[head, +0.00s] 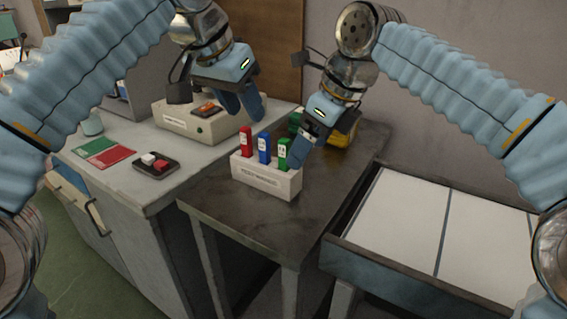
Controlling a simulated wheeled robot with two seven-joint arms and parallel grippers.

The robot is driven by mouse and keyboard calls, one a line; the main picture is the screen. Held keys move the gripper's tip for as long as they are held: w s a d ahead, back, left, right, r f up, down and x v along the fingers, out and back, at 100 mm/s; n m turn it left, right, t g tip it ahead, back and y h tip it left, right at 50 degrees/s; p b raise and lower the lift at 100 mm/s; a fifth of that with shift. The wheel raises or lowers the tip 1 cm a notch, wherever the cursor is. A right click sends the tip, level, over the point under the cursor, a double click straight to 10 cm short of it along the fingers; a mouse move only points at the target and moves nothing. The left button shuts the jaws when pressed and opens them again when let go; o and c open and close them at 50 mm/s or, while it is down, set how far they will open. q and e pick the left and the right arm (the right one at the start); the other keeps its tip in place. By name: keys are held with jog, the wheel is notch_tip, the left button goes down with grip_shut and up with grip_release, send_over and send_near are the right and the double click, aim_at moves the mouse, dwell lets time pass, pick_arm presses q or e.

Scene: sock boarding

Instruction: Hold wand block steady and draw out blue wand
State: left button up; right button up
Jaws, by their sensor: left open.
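A white wand block (267,182) with lettering on its front stands on the dark table. A red wand (246,142), a blue wand (264,148) and a green wand (284,153) stand upright in it, the blue one in the middle. My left gripper (242,107) is open and empty, above and behind the red and blue wands, apart from them. My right gripper (297,150) is at the right end of the block, close beside the green wand. I cannot tell whether it touches the block or how far its fingers are apart.
Behind my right gripper is a yellow and dark object (344,130), partly hidden. On the left, a grey counter (195,165) holds a beige device (185,122), a small dark tray (140,168) and red and green cards (103,151). A tray with white panels (400,215) is at right.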

aim_at(292, 178)
jog(key=x, duration=0.9)
jog(key=shift+a+f, duration=0.1)
jog(key=shift+f, duration=0.3)
jog(key=c, duration=1.2)
pick_arm(q)
jog(key=shift+o, duration=0.3)
